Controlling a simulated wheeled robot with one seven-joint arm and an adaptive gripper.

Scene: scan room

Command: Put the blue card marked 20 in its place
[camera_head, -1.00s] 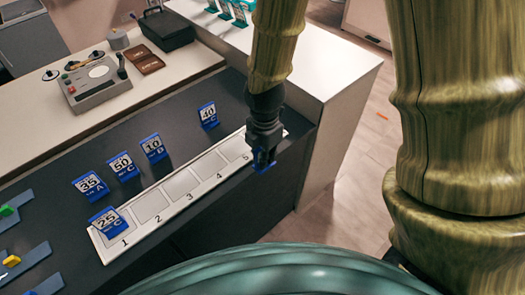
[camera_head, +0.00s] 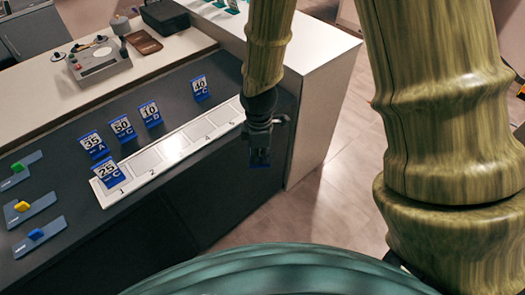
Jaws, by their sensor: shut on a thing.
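The strip has a row of marked places. A blue card marked 25 C (camera_head: 109,173) stands at place 1. Places 2 and 3 look empty. My arm and gripper partly hide the strip's right end.
Behind the strip stand blue cards marked 35 A (camera_head: 94,145), 50 C (camera_head: 122,128), 10 B (camera_head: 150,113) and one that looks like 40 C (camera_head: 200,88). Blue holders with green, yellow and blue pieces lie at left. A white counter (camera_head: 310,50) rises at right.

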